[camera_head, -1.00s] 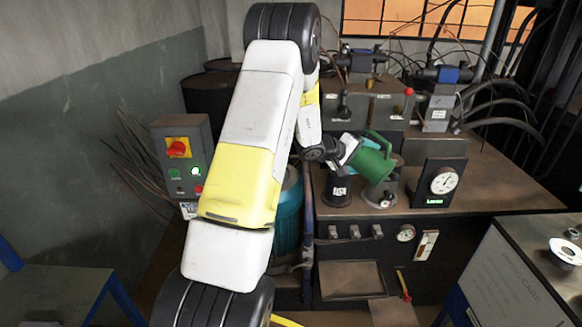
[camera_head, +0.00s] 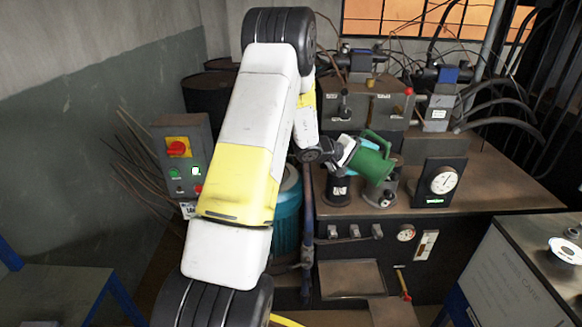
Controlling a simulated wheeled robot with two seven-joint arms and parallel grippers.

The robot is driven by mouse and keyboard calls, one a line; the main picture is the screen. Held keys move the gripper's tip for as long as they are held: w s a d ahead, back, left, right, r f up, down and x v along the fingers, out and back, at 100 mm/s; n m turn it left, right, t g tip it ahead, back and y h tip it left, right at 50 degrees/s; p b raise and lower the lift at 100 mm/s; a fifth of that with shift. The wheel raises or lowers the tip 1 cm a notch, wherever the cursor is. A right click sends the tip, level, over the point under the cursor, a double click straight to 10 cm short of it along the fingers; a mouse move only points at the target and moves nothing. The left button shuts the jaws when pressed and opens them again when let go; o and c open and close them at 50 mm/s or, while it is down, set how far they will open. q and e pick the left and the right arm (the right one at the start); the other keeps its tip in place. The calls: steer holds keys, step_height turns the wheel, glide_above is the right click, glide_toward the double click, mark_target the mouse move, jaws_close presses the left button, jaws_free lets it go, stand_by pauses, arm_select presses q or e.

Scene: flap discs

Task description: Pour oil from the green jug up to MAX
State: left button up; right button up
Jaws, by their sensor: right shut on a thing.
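The green jug (camera_head: 374,163) is tilted well over, its handle upward and its lower end toward the right. My right gripper (camera_head: 345,152) is shut on the jug at its left side; the fingers are small and partly hidden. The jug hangs over a metal fitting (camera_head: 381,196) on top of the dark machine. I cannot make out any oil stream. A small white upright panel with a red mark (camera_head: 426,244) is on the machine's front; I cannot read a level or a MAX mark on it. My left gripper is not in view.
A dial gauge (camera_head: 443,182) stands just right of the jug. A control box with a red knob (camera_head: 180,160) is at left. Hoses and valve blocks (camera_head: 370,100) crowd the back. The machine's top right is clear.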

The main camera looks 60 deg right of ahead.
mark_target(370, 156)
steer(key=shift+w+f, duration=0.1)
steer(key=shift+f, duration=0.05)
stand_by(0.4)
steer(key=shift+s+r, duration=0.4)
steer(key=shift+r, duration=0.25)
steer(key=shift+s+m+t, duration=0.1)
steer(key=shift+m+t, duration=0.4)
steer(key=shift+t, duration=0.1)
steer(key=shift+r+m+t, duration=0.3)
steer(key=shift+m, duration=0.1)
steer(key=shift+a, duration=0.1)
steer(key=shift+s+r+m+t, duration=0.15)
steer(key=shift+r+m+t, duration=0.15)
steer(key=shift+r, duration=0.2)
steer(key=shift+t, duration=0.3)
steer(key=shift+m+b, duration=0.3)
